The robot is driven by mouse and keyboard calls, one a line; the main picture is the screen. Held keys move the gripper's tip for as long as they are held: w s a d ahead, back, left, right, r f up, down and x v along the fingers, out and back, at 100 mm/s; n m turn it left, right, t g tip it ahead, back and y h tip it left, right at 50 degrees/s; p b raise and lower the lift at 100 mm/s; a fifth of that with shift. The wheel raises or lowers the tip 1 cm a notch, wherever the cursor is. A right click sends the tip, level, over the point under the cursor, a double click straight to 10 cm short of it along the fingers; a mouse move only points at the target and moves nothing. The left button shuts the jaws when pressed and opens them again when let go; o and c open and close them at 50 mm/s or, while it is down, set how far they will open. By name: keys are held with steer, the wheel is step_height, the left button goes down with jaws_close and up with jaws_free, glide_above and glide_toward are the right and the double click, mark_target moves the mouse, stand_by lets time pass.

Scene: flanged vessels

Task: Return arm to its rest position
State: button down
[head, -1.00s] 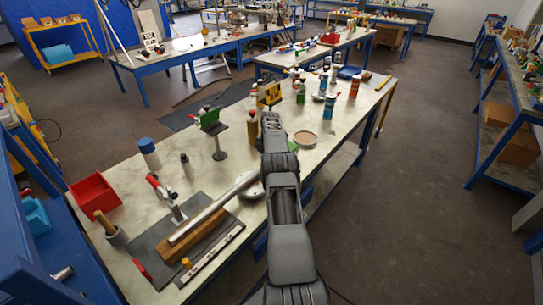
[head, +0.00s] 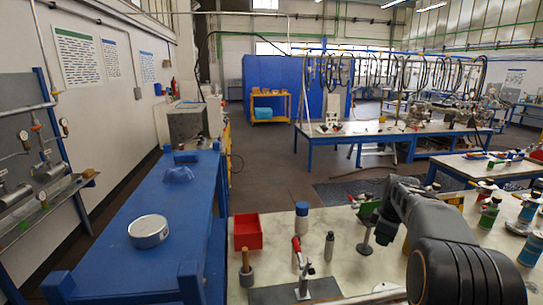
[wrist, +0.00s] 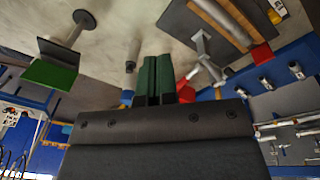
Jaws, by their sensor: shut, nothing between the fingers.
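My gripper (wrist: 157,80) shows in the wrist view as two green fingers pressed together, with nothing between them. My dark grey arm rises at the right of the head view, over the near workbench (head: 330,228). It hides part of the bench, and I cannot make out my fingertips in the head view. The wrist view is upside down, with the bench top (wrist: 120,15) along its upper side. The fingers are apart from the things on the bench.
Near the arm stand a green plate on a post (head: 366,228), a blue-capped bottle (head: 301,222), a grey bottle (head: 329,246) and a red-handled clamp (head: 303,275). A red bin (head: 247,232) sits at the bench's left. A blue table (head: 150,200) holds a round tin (head: 148,231).

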steer(key=s+a+r+m+t, duration=0.1)
steer(key=s+a+r+m, duration=0.35)
steer(key=s+a, duration=0.55)
steer(key=s+a+f+m+t, duration=0.1)
steer(key=s+a+f+m, duration=0.1)
steer(key=s, duration=0.5)
steer(key=s+a+f+m+t, duration=0.1)
steer(key=s+a+f+m, duration=0.1)
steer(key=s+a+m, duration=0.2)
steer(key=s, duration=0.3)
steer(key=shift+a+f, duration=0.15)
steer(key=shift+f, duration=0.2)
